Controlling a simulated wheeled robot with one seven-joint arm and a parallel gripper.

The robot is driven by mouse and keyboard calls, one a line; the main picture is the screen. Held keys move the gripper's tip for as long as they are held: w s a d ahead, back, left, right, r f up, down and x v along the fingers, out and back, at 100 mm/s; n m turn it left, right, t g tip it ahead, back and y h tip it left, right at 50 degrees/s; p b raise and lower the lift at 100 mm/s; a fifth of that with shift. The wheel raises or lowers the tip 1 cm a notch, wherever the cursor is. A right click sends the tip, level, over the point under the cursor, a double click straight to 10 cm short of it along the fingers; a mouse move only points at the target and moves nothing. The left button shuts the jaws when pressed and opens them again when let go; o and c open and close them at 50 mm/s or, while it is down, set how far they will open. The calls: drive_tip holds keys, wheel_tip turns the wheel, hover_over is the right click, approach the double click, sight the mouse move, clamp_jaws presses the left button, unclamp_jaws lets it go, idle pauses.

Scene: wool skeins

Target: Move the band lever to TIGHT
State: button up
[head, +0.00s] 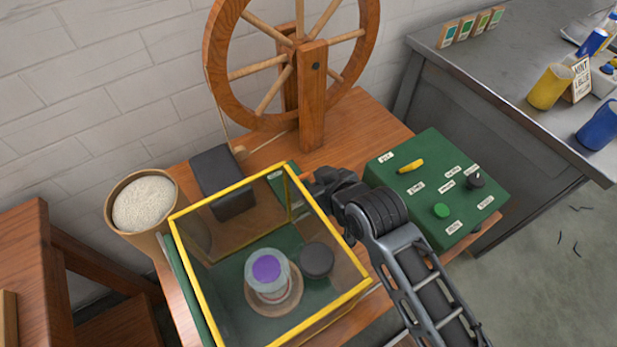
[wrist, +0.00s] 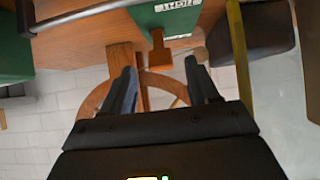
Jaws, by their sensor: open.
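In the wrist view a green block (wrist: 150,16) carries a white label (wrist: 180,4) that appears to read TIGHT, upside down. A short brown paddle (wrist: 157,52), which looks like the band lever, sticks out from the block. My gripper (wrist: 160,68) is open, its two fingers on either side of the paddle's line. I cannot tell whether the paddle is between the tips or beyond them. In the head view my gripper (head: 322,186) is behind the clear case, beside the green block (head: 288,172); my own wrist hides the fingertips and lever there.
A yellow-edged clear case (head: 190,290) stands close to my arm. A spinning wheel (head: 222,70) rises behind. A green control box (head: 440,190) with knobs is at right, a dark block (head: 222,180) at left. A wool bucket (head: 160,240) stands far left.

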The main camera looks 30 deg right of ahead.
drive_tip(key=v, duration=0.5)
drive_tip(key=shift+s+r, duration=0.2)
drive_tip(key=shift+s, duration=0.05)
idle(0.3)
